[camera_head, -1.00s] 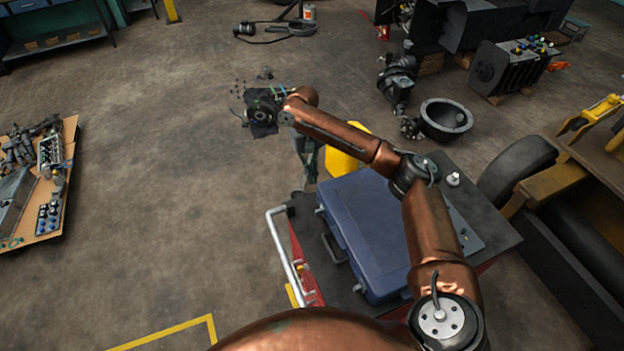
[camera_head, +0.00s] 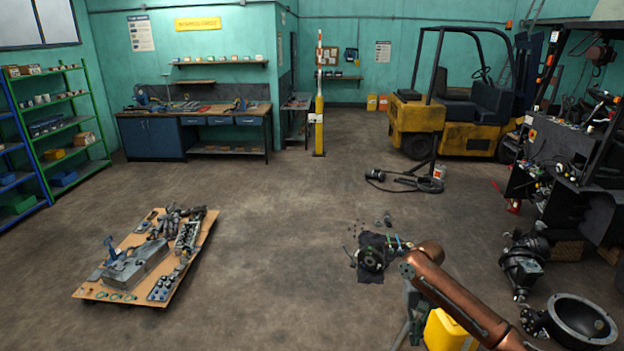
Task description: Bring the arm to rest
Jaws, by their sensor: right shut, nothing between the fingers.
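My right arm, copper coloured, comes in from the bottom right of the head view. Its forearm (camera_head: 465,300) runs up and left to the wrist (camera_head: 425,255). My right gripper (camera_head: 408,328) hangs below the wrist, pointing down. It is shut and empty, seen small and partly cut off by the bottom edge. A yellow object (camera_head: 448,333) shows just right of it. My left gripper is not in view.
A dark mat with parts (camera_head: 370,257) lies on the floor behind the wrist. A board of loose parts (camera_head: 150,255) lies at left. A round dark housing (camera_head: 582,320) stands at right. A yellow forklift (camera_head: 450,115) stands behind.

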